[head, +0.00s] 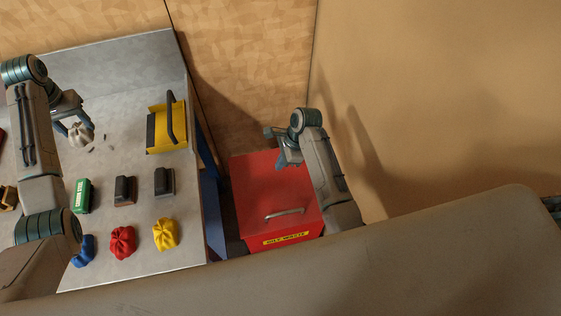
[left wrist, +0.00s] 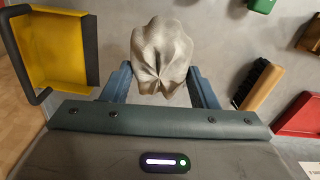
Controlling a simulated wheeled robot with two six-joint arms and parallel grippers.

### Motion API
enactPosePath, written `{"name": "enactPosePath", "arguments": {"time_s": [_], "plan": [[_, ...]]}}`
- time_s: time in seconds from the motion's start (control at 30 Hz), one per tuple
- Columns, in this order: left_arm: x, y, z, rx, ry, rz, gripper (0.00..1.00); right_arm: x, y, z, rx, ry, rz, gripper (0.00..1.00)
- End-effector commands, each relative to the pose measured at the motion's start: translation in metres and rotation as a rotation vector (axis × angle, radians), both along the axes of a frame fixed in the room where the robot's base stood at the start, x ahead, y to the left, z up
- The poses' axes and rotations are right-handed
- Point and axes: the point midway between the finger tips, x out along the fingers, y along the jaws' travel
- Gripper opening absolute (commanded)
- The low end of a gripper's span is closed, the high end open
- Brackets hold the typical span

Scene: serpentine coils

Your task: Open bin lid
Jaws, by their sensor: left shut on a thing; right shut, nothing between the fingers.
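The red bin (head: 250,185) stands on the floor to the right of the bench. Its lid is down, with a metal handle (head: 285,214) near the front edge and a yellow label (head: 285,238) below. My right gripper (head: 281,165) is shut and empty, above the back part of the lid and apart from the handle. My left gripper (head: 72,127) is shut on a crumpled grey-white rag (head: 80,136) over the bench. The rag shows between both fingers in the left wrist view (left wrist: 162,56).
The metal bench (head: 130,70) holds a yellow box with a black handle (head: 167,128), a green box (head: 82,196), two dark blocks, and blue, red (head: 122,241) and yellow (head: 166,234) rags. Dark bits lie near the held rag. A tan wall (head: 440,100) stands right of the bin.

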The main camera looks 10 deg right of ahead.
Motion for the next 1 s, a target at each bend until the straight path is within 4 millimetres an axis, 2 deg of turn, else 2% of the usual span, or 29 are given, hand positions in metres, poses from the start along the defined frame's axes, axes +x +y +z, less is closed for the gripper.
{"name": "enactPosePath", "arguments": {"time_s": [0.93, 0.97, 1.0], "plan": [[0.0000, 0.0001, 0.0001, 0.000, 0.000, 0.000, 0.17, 0.0000, 0.0000, 0.0000, 0.000, 0.000, 0.000, 0.00], [0.0000, 0.0001, 0.0001, 0.000, 0.000, 0.000, 0.17, 0.0000, 0.0000, 0.0000, 0.000, 0.000, 0.000, 0.04], [0.0000, 0.0001, 0.0001, 0.000, 0.000, 0.000, 0.17, 0.0000, 0.0000, 0.0000, 0.000, 0.000, 0.000, 0.12]]}}
